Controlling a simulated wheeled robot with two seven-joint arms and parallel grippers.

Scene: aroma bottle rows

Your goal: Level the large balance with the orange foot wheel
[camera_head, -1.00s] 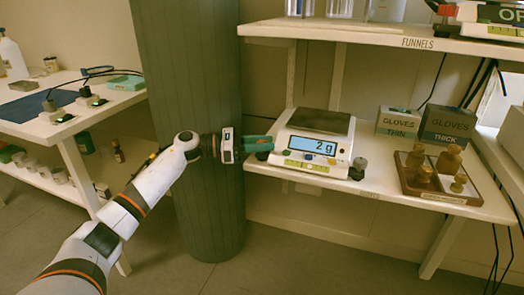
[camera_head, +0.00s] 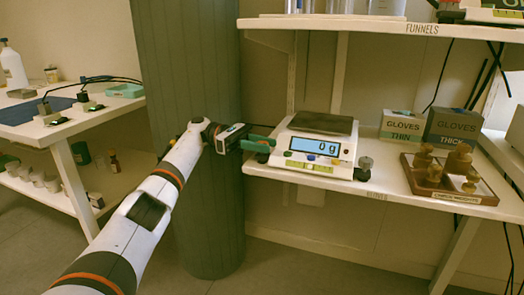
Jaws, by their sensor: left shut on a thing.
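The large balance (camera_head: 312,147) is white with a dark pan and a blue display reading "0 g". It stands on the middle shelf of the rack. My left gripper (camera_head: 261,145), with green fingers, is at the balance's front left corner, shut on the foot wheel there. The fingers mostly hide that wheel, and I cannot make out its colour. A dark foot wheel (camera_head: 363,168) shows at the front right corner, clear of my gripper. My right gripper is not in view.
A wooden tray (camera_head: 450,195) of brass weights and two glove boxes, thin (camera_head: 401,126) and thick (camera_head: 452,128), stand right of the balance. A dark green column (camera_head: 190,80) rises behind my left arm. An upper shelf (camera_head: 380,28) overhangs the balance.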

